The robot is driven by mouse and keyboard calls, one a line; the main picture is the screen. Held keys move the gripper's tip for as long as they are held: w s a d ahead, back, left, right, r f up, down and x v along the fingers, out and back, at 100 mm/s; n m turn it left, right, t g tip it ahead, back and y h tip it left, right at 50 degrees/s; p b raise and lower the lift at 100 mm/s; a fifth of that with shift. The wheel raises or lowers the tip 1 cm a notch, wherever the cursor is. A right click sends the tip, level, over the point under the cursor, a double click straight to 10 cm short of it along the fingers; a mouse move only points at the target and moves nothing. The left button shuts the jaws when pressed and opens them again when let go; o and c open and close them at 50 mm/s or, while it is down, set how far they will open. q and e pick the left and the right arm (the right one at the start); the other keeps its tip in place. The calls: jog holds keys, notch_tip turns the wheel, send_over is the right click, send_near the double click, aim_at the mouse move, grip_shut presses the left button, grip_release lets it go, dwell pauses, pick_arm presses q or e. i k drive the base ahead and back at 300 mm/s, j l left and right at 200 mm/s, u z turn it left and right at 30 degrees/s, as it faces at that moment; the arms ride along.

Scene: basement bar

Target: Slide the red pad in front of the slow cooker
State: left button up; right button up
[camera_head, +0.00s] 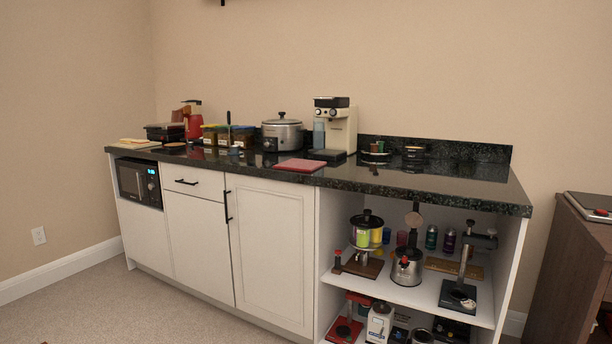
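The red pad (301,165) lies flat on the dark countertop near its front edge. It is to the right of and nearer than the slow cooker (282,135), roughly in front of the coffee machine. The slow cooker is silver with a dark lid and stands upright towards the back of the counter. Neither of my grippers is in view, and nothing touches the pad.
A cream coffee machine (341,126) stands right of the slow cooker. Jars with yellow and green lids (243,136) stand to its left. The dark countertop (440,183) has bare room at the right. Open shelves (413,292) below hold several appliances.

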aim_at(293, 164)
jog(key=i+j, duration=0.15)
jog(key=i, duration=0.25)
jog(key=i+j, duration=0.15)
jog(key=i, duration=0.3)
jog(key=i+j, duration=0.1)
jog(key=i, duration=0.3)
jog(key=j+u, duration=0.05)
